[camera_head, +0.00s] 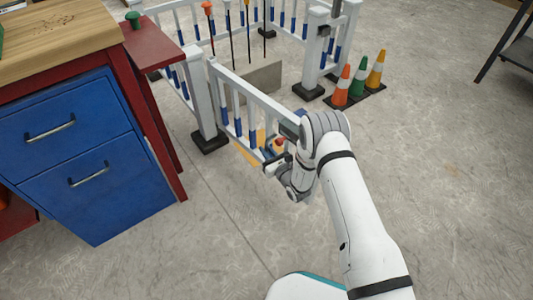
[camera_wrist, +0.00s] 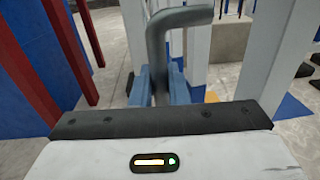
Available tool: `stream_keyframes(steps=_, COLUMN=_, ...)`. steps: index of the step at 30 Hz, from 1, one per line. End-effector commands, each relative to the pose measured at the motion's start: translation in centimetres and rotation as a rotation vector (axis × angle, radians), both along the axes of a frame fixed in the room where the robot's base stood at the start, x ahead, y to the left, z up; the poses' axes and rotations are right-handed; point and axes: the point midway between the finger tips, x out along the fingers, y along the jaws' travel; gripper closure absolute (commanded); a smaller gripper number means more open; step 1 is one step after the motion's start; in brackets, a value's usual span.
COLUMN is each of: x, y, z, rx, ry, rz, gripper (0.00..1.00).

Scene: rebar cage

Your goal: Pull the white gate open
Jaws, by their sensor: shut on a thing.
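The white gate (camera_head: 250,90) has a white top rail and blue-and-white bars. It stands at an angle to the fence, swung toward me from the left post (camera_head: 202,95), with its free end apart from the right post (camera_head: 311,60). My gripper (camera_wrist: 161,85) is shut on the grey bent gate handle (camera_wrist: 156,45), which stands between its blue fingers in the wrist view. In the head view my arm and wrist hide the gate's free end and most of the handle.
A red-framed cabinet with blue drawers (camera_head: 85,165) stands left of the gate. Orange, green and yellow cones (camera_head: 358,84) stand on a dark base to the right. A grey block (camera_head: 262,80) lies inside the fence. The floor at front left of my arm is clear.

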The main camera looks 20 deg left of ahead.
Motion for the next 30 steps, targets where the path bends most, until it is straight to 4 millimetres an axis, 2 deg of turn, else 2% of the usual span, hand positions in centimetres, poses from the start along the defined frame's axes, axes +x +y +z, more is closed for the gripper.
stream_keyframes(steps=11, x=-0.3, y=0.3, z=-0.3, rx=-0.004, ry=0.006, rz=0.003, gripper=1.0)
stream_keyframes(steps=12, x=-0.3, y=0.3, z=-0.3, rx=-0.004, ry=0.006, rz=0.003, gripper=0.83)
stream_keyframes(steps=18, x=-0.3, y=0.4, z=-0.2, rx=-0.003, ry=0.004, rz=0.004, gripper=0.67)
stream_keyframes(steps=26, x=-0.4, y=0.3, z=-0.1, rx=-0.002, ry=0.003, rz=0.005, gripper=0.67)
stream_keyframes(steps=30, x=-1.2, y=-0.9, z=0.1, rx=-0.004, ry=0.005, rz=0.004, gripper=0.67)
